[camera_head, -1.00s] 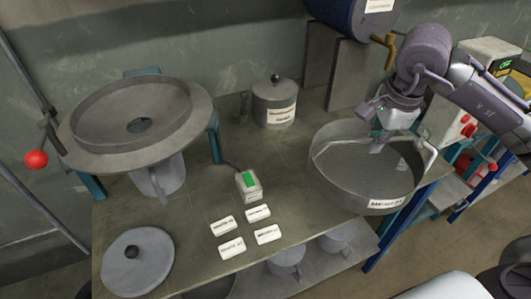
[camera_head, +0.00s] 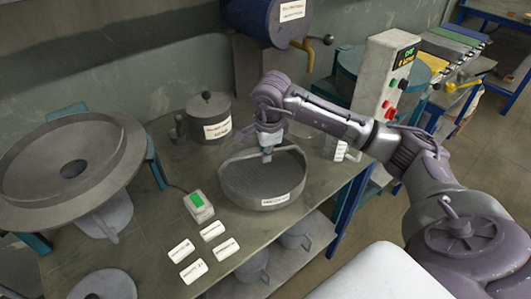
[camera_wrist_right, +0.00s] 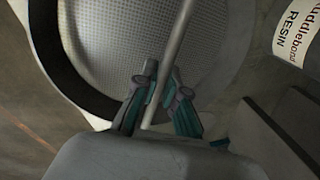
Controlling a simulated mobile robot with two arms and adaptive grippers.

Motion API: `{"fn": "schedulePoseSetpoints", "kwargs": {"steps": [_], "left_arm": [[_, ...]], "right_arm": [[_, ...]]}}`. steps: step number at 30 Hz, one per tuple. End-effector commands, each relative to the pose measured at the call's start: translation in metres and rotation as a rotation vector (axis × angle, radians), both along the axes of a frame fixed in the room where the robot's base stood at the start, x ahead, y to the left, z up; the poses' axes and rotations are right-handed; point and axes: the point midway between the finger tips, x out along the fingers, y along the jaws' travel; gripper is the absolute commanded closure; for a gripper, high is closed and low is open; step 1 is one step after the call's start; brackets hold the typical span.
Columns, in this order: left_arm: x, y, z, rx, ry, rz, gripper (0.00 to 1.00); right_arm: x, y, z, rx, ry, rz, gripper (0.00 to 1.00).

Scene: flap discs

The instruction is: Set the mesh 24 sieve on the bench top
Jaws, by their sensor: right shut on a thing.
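The mesh 24 sieve (camera_head: 239,184), a round grey pan with a mesh floor and a white label (camera_head: 275,201), is level over the right part of the bench top (camera_head: 170,225). Its label is too small to read surely. My right gripper (camera_head: 267,153) is above the sieve's middle, shut on its thin bail handle. The wrist view shows both fingers (camera_wrist_right: 158,98) closed around the handle rod (camera_wrist_right: 178,45), with the mesh beneath. Whether the sieve's bottom touches the bench cannot be told. My left gripper is not in view.
A lidded resin pot (camera_head: 208,115) stands behind the sieve. A small box with a green display (camera_head: 198,206) and several white label plates (camera_head: 212,231) lie to its left. A large round pan (camera_head: 40,165) stands at far left. A control box (camera_head: 385,75) is behind my arm.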

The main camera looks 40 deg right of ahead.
Motion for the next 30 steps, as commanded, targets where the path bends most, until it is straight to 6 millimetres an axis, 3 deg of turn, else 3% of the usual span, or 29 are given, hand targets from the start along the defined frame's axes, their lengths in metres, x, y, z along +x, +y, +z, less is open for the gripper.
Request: {"fn": "schedulePoseSetpoints", "kwargs": {"steps": [4, 14, 15, 19, 30], "left_arm": [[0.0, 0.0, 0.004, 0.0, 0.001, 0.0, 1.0], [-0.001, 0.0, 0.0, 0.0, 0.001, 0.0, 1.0], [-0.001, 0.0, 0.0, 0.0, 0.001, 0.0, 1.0], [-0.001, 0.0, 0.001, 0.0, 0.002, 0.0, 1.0], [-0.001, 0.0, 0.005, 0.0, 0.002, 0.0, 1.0]], "right_arm": [[0.0, 0.0, -0.011, 0.0, -0.002, -0.001, 1.0], [0.001, 0.0, -0.015, 0.001, -0.004, -0.001, 1.0], [0.0, 0.0, -0.016, 0.0, -0.002, 0.0, 0.89], [0.0, 0.0, -0.015, 0.0, -0.002, 0.0, 0.67], [0.0, 0.0, -0.01, 0.0, -0.002, -0.001, 0.65]]}}
